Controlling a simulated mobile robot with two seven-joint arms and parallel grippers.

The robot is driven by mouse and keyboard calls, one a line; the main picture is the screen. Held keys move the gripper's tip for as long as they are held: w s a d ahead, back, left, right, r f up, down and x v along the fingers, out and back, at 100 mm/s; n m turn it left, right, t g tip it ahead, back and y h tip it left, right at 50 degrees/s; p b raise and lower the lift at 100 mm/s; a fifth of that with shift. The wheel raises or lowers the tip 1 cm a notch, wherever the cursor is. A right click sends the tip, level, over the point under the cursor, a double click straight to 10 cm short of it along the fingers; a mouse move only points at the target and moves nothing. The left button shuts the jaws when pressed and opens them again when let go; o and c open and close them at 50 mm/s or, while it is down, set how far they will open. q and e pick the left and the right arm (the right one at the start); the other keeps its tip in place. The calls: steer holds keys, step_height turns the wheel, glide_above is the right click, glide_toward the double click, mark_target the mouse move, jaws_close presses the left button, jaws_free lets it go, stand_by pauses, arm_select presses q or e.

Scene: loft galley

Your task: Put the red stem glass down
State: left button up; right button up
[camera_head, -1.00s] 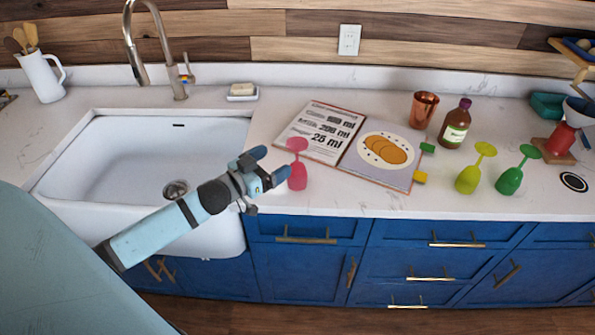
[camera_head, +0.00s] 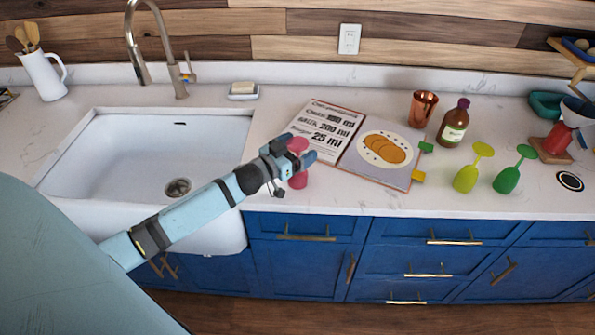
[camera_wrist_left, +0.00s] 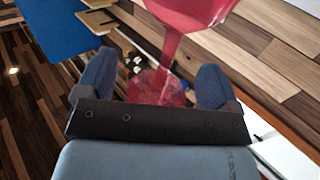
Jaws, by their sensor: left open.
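The red stem glass (camera_head: 298,181) stands bowl down on the counter, just right of the sink and near the counter's front edge. Its foot is on top. My left gripper (camera_head: 297,149) is open, with its fingers on either side of the glass at stem height, partly hiding the stem. In the left wrist view the glass (camera_wrist_left: 172,52) shows between the two spread fingers (camera_wrist_left: 155,82), with a gap to each finger. My right gripper is not in view.
An open recipe book (camera_head: 345,142) lies just behind and right of the glass. The sink (camera_head: 140,150) is to the left. A yellow-green glass (camera_head: 466,178) and a green glass (camera_head: 507,180) stand bowl down farther right. A copper cup (camera_head: 422,108) and brown bottle (camera_head: 454,125) stand behind.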

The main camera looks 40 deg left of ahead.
arm_select(q)
steer(key=c, duration=1.3)
steer(key=shift+r, duration=0.1)
step_height(320, 180, up, 19)
steer(key=s+d+f+n+y, duration=0.1)
steer(key=s+d+f, duration=0.2)
steer(key=d+f, duration=0.1)
steer(key=s+d+f+n+y, duration=0.1)
steer(key=s+d+f+y, duration=0.1)
steer(key=s+d+f, duration=0.2)
steer(key=s+d+f+n+y+p, duration=0.1)
steer(key=s+d+f, duration=0.3)
steer(key=f, duration=0.2)
steer(key=shift+s+d+t, duration=0.15)
steer(key=shift+d+t, duration=0.15)
steer(key=shift+d, duration=0.1)
